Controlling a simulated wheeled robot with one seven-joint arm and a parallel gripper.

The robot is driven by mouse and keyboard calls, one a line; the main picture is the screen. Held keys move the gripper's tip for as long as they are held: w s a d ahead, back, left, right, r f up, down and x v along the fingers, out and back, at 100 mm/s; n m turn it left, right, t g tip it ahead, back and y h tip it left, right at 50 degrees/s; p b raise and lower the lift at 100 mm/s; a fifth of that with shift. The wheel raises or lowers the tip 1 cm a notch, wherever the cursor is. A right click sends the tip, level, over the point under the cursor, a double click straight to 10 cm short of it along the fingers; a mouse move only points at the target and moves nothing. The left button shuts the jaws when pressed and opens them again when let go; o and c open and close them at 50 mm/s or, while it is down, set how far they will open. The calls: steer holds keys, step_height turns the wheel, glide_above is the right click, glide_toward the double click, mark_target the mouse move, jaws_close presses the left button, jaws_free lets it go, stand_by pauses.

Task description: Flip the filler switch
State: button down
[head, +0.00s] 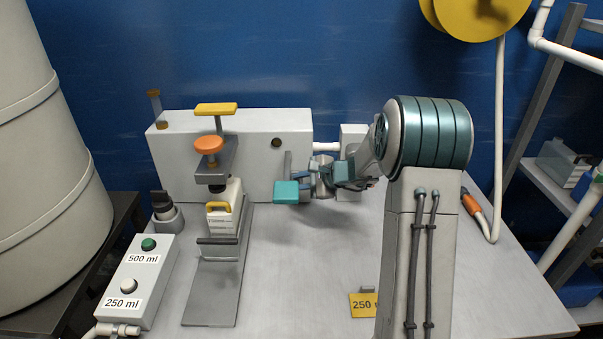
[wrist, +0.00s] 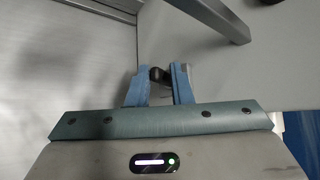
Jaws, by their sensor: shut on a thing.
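My gripper (head: 309,176) is at the front of the long white housing (head: 250,135), toward its right end. In the wrist view its two blue fingers (wrist: 160,85) are closed on a small dark knob (wrist: 160,74). The fingers hide most of the knob, and no label shows on it, so I cannot tell whether it is the filler switch. A teal block (head: 287,192) below a grey upright stands just left of the fingers. In the wrist view a grey bar (wrist: 212,20) runs close beyond the fingers.
A bottle (head: 223,212) stands under the orange knob (head: 208,145) on a grey stand. A button box (head: 135,280) marked 500 ml and 250 ml sits at the left front. A yellow 250 tag (head: 362,305) is near my arm. The middle of the table is clear.

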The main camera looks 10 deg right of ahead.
steer(key=shift+d+f+g+p, duration=0.1)
steer(key=shift+f+g+p, duration=0.2)
steer(key=shift+p, duration=0.25)
steer(key=shift+r, duration=0.1)
steer(key=c, duration=1.3)
jaws_free()
steer(key=shift+r, duration=0.1)
steer(key=shift+w+r, duration=0.1)
steer(key=shift+r, duration=0.1)
steer(key=shift+f+b, duration=0.15)
steer(key=shift+b, duration=0.4)
